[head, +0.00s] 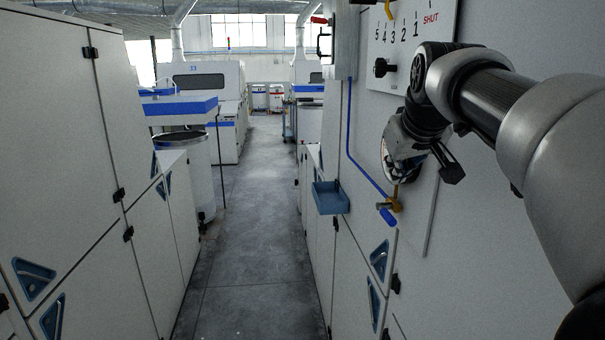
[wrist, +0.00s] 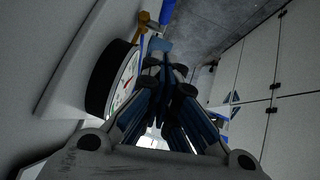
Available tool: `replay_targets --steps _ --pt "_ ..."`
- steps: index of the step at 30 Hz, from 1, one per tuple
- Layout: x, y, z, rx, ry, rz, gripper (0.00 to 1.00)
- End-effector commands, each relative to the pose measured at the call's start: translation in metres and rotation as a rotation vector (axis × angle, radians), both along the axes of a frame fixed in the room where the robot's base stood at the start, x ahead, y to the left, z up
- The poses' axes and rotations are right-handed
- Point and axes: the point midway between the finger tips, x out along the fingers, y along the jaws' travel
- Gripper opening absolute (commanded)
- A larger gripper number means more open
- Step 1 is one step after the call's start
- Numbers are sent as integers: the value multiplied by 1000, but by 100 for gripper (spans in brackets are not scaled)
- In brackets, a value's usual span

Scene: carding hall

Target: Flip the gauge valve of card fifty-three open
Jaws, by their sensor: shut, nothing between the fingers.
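The gauge (head: 385,161) on the right-hand white machine panel is mostly hidden behind my gripper in the head view. Its black rim and pale dial (wrist: 122,82) show in the wrist view. Below the gauge is a brass valve (head: 396,204) with a blue lever (head: 387,216), slanting down. In the wrist view the brass part (wrist: 148,22) and some blue (wrist: 167,10) show at the top, beyond my fingertips. My gripper (wrist: 168,58) is shut and empty, beside the gauge and apart from the valve lever. Its tips are not clear in the head view.
A blue tube (head: 349,130) runs down the panel towards the valve. A blue bin (head: 331,198) juts from the panel. Above is a white plate (head: 400,40) marked 5 to 1 and SHUT, with a black knob (head: 385,68). The aisle floor (head: 255,210) is clear.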

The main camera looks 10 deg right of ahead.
Motion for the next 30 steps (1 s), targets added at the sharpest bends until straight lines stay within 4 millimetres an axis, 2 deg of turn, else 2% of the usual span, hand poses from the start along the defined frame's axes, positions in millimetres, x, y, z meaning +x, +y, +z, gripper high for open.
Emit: replay_targets --steps 3,14,20,30 --pt "3 -2 4 -3 -4 -1 0" --pt "5 -2 0 -2 -3 0 0" --pt "24 -6 -20 -1 1 0 0" --pt "75 -16 -70 -2 0 -1 0"
